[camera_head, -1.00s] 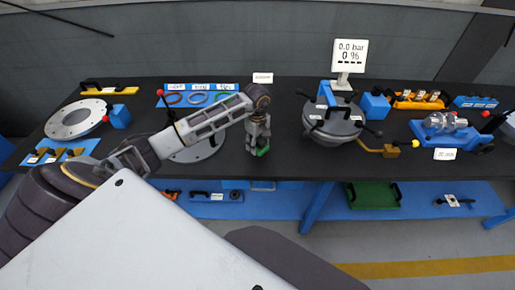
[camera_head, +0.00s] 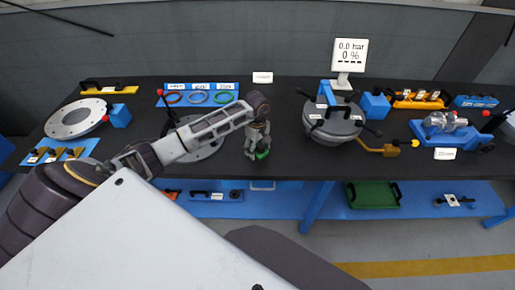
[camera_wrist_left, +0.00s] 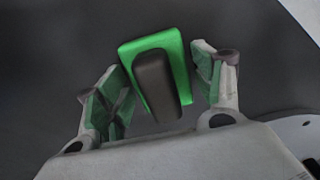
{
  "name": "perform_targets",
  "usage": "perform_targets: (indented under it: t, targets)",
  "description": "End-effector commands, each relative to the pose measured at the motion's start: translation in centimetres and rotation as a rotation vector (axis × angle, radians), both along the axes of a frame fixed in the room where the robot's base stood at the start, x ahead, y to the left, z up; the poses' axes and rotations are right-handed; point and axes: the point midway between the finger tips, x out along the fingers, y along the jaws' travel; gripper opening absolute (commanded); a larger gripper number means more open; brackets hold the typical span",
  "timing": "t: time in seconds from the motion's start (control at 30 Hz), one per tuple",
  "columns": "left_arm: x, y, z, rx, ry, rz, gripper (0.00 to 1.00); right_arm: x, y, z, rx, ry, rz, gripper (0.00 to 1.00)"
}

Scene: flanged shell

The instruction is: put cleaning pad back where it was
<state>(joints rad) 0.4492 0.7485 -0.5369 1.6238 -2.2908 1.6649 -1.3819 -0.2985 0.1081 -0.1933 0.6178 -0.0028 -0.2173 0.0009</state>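The cleaning pad is a green block with a dark handle. In the left wrist view, the cleaning pad (camera_wrist_left: 158,76) lies between the two fingers of my left gripper (camera_wrist_left: 157,80), with gaps beside its dark handle. In the head view, the green pad (camera_head: 263,154) shows at the bench's front edge, partly hidden by my left gripper (camera_head: 258,152). My left gripper is open around the pad and points down. The pad appears to rest on the dark bench top. My right gripper is in neither view.
A round lidded vessel (camera_head: 333,124) stands right of the gripper on the black bench (camera_head: 285,165). A blue ring rack (camera_head: 198,94) stands behind my left arm, with a grey flanged disc (camera_head: 205,148) partly hidden by it. A green tray (camera_head: 372,195) sits on the lower shelf.

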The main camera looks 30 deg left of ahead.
Motion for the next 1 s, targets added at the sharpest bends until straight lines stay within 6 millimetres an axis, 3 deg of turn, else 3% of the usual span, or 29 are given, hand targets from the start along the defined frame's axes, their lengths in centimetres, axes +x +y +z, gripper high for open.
perform_targets:
  t: [0.57, 1.0]
  targets:
    - [0.0, -0.1, 0.4, -0.001, 0.001, -0.001, 0.75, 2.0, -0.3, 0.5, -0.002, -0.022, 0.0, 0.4]
    - [0.1, 0.0, 6.1, 0.002, -0.001, -0.001, 0.75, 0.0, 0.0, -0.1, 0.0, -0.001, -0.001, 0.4]
